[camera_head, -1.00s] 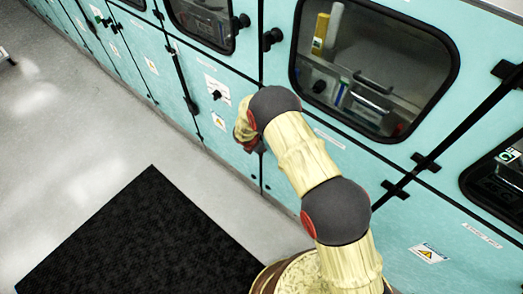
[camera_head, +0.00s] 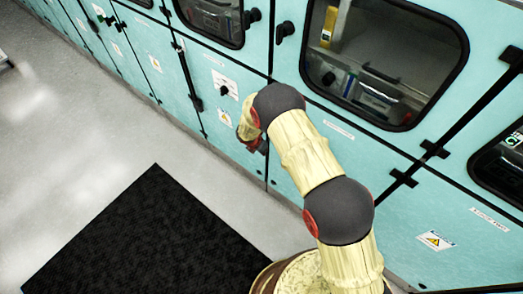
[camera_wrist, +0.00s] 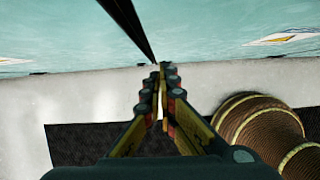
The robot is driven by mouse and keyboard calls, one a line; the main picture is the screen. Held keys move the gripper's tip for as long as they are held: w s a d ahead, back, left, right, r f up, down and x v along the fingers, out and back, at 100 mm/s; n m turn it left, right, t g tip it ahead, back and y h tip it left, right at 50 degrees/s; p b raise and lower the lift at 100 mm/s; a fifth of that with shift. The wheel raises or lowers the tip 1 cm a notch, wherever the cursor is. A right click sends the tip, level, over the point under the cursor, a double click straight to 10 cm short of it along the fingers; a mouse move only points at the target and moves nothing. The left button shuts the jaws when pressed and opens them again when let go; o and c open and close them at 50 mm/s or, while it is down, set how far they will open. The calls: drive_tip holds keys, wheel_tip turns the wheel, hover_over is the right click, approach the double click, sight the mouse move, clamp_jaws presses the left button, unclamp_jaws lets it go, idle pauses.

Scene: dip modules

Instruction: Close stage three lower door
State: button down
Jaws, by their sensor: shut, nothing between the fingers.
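Turquoise lower doors line the cabinet. One lower door (camera_head: 215,65) has a black knob (camera_head: 224,90) and a warning label, and looks about flush. I cannot read which stage it is. Another lower door panel (camera_head: 345,155) lies right of the seam, partly behind my arm. My gripper (camera_wrist: 162,68) is shut and empty. In the wrist view its tips are near the lower end of a dark seam (camera_wrist: 130,28) between two panels; I cannot tell whether they touch. In the head view my gripper is low before the knobbed door, mostly hidden by my wrist.
Upper windowed doors (camera_head: 385,65) with black latches and hinges run above the lower ones. A black mat (camera_head: 140,235) lies on the pale floor (camera_head: 70,120). My base shows at the lower right of the wrist view.

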drive_tip(key=p+v, duration=0.1)
drive_tip(key=v, duration=0.9)
drive_tip(key=shift+s+p, duration=0.15)
drive_tip(key=shift+p, duration=0.25)
drive_tip(key=shift+a+f, duration=0.1)
